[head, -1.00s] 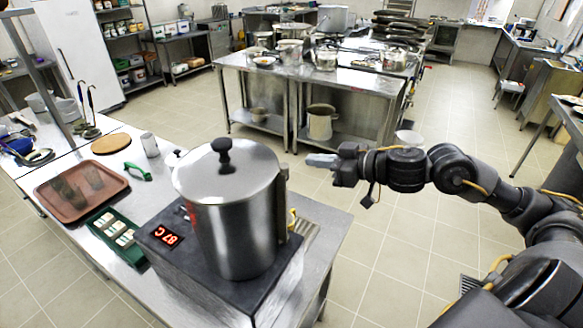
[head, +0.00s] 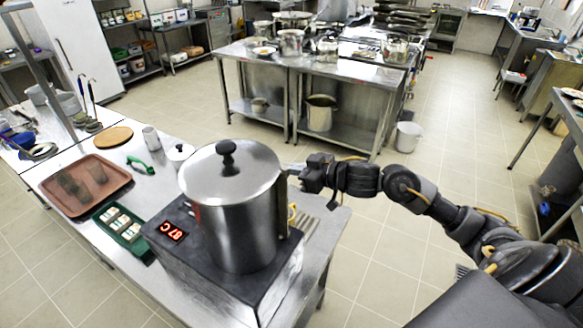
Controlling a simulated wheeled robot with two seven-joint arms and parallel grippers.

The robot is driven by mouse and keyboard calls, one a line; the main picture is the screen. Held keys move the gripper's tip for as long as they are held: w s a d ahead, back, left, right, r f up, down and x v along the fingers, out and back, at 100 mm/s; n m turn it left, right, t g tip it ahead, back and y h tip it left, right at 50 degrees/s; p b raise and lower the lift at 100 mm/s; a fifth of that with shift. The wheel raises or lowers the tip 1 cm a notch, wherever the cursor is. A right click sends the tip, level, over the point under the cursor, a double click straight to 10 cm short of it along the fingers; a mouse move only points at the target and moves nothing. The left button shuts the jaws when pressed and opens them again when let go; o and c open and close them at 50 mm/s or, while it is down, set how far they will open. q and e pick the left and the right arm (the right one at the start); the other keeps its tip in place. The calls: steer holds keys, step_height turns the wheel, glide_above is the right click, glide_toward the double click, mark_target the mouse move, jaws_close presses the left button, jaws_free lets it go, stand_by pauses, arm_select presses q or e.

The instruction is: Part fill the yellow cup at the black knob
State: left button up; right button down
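The large steel pot (head: 235,225) stands on a dark heater base with a red display. Its lid (head: 222,175) carries a black knob (head: 227,150). A small yellow piece (head: 291,213) shows just past the pot's right side; the pot hides most of it, and I cannot tell whether it is the yellow cup. My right gripper (head: 291,169) is beside the pot's upper right rim, its fingertips partly lost against the rim. Whether it is open or shut is unclear, and I see nothing held in it. My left gripper is not in view.
On the steel counter left of the pot are a brown tray (head: 108,193) with dark cups, a green tray (head: 128,249) of small pale blocks, a green-handled tool (head: 141,165) and a white lidded pot (head: 180,153). A ridged grate (head: 308,226) lies right of the pot.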

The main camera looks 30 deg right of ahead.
steer(key=shift+s+f, duration=0.1)
steer(key=shift+f, duration=1)
stand_by(1.2)
steer(key=s+d+r, duration=0.5)
steer(key=s+r, duration=0.2)
steer(key=s, duration=0.1)
steer(key=shift+s+p, duration=0.15)
steer(key=shift+p, duration=0.2)
stand_by(0.4)
stand_by(0.5)
